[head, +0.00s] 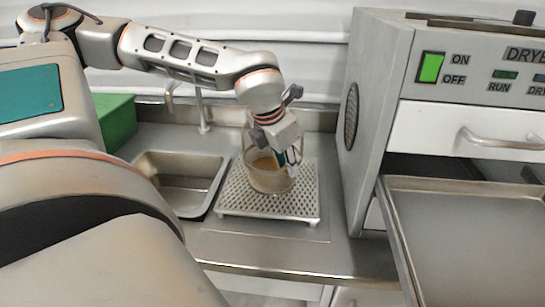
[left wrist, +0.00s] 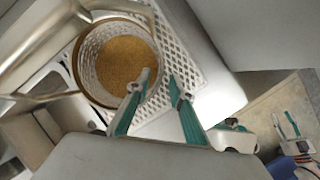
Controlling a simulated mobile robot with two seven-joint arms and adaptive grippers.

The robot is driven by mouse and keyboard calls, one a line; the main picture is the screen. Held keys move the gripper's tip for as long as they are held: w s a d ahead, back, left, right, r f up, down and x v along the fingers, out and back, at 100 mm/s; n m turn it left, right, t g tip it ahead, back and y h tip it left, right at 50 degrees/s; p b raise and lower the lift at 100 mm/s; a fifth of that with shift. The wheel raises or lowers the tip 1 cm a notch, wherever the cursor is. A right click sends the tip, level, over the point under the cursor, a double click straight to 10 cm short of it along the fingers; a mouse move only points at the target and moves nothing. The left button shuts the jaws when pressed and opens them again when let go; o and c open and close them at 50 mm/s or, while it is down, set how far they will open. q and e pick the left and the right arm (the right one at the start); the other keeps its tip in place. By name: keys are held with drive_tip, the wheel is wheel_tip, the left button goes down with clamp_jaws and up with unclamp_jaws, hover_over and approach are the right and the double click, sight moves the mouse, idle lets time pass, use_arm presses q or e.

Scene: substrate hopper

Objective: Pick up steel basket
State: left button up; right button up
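The steel basket (head: 268,180) is a round metal container with a brownish, grainy content and a raised wire handle. It stands upright on a perforated steel stand (head: 305,190). My left gripper (head: 290,160) is at the basket's right rim, pointing down. In the left wrist view its two teal fingers (left wrist: 159,78) are apart, with the basket (left wrist: 88,68) rim close to the left fingertip. I cannot tell whether they touch.
A sink basin (head: 183,180) lies left of the stand, with a faucet (head: 203,110) behind. A green box (head: 114,120) is at the back left. The dryer (head: 375,110) stands at the right, with an open, empty tray drawer (head: 470,240) jutting forward.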

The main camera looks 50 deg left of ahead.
sight(286, 170)
use_arm(q)
drive_tip(key=x, duration=0.3)
drive_tip(key=shift+s+a+f, duration=0.2)
drive_tip(key=shift+f, duration=0.05)
drive_tip(key=shift+w+f, duration=0.3)
drive_tip(key=shift+f, duration=0.3)
clamp_jaws()
drive_tip(key=shift+r, duration=0.1)
